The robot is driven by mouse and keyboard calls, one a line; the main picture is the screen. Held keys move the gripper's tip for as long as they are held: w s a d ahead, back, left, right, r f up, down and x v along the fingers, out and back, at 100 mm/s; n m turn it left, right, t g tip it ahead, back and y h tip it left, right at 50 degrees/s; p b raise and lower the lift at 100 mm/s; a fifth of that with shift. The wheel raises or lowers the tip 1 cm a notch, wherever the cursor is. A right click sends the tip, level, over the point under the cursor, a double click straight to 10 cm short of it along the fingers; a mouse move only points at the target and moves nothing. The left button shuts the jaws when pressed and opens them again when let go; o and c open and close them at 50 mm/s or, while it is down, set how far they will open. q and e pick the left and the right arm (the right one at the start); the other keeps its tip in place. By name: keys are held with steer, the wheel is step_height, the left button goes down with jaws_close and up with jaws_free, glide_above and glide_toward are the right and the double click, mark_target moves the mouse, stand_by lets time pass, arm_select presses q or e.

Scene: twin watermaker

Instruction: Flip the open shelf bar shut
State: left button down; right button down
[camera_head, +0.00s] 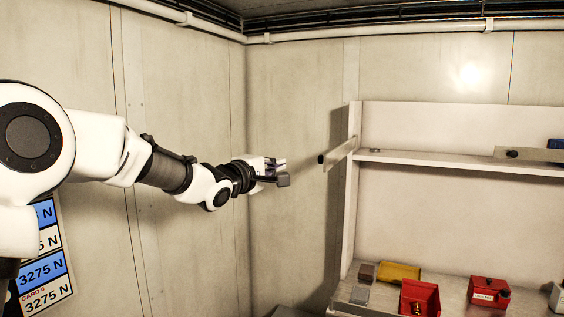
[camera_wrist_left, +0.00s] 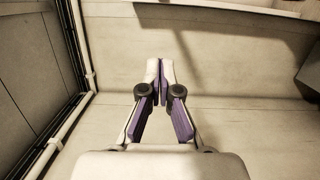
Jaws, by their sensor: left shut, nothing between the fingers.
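The open shelf bar (camera_head: 340,153) is a pale flat bar with a dark knob at its free end. In the head view it sticks out to the left from the left end of the shelf (camera_head: 440,160). A second bar (camera_head: 530,154) lies along the shelf's front edge at the right. My left gripper (camera_head: 282,180) is in the air left of the open bar, clear of it and slightly lower in the picture. Its fingers (camera_wrist_left: 160,75) are closed together and empty in the left wrist view. My right gripper is not in view.
Below the shelf, a worktop (camera_head: 455,291) holds a yellow bin (camera_head: 398,272), a red bin (camera_head: 420,297), a red box (camera_head: 489,291) and small grey blocks. A blue item sits at the shelf's right end. The shelf's upright side panel (camera_head: 351,200) stands beneath the open bar.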

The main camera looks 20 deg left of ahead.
arm_select(q)
steer(key=w+d+p, duration=0.4)
steer(key=w+d, duration=0.1)
steer(key=w, duration=0.2)
steer(key=shift+w+d+f, duration=0.2)
steer(key=shift+w, duration=0.2)
